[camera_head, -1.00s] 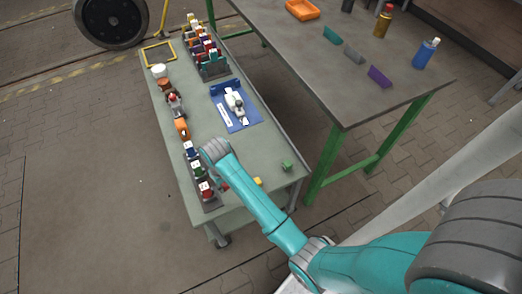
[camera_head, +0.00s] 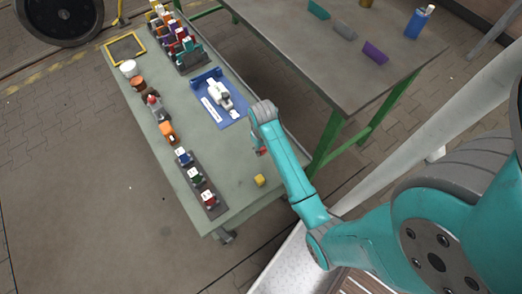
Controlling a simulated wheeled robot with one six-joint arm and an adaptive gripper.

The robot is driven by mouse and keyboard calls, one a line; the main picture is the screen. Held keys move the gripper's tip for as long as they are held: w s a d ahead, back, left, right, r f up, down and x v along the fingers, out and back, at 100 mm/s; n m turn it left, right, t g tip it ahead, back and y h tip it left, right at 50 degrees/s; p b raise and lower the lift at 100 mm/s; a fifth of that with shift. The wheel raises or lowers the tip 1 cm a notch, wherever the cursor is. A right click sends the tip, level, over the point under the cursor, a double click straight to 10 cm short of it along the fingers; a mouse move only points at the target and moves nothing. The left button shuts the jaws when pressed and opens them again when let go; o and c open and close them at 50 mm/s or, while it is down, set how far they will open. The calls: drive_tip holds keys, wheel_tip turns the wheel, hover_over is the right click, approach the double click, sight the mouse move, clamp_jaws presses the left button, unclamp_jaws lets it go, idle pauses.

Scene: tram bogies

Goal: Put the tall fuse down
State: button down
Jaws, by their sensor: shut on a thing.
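My gripper (camera_head: 257,145) points down over the right side of the grey-green bench (camera_head: 225,150), mostly hidden behind my wrist. It is shut on the tall fuse (camera_head: 263,151), of which only a small reddish part shows beside my forearm. I cannot tell whether the fuse touches the bench top. A dark rack (camera_head: 211,205) along the front left edge holds blue, green and red fuses.
An orange item (camera_head: 167,132) and a rear rack (camera_head: 195,62) of coloured fuses are further left. Bare bench lies between the front rack and the cube.

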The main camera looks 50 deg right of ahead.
sight(262, 153)
drive_tip(key=shift+f, duration=2.1)
drive_tip(key=shift+f, duration=0.1)
drive_tip(key=c, duration=0.8)
unclamp_jaws()
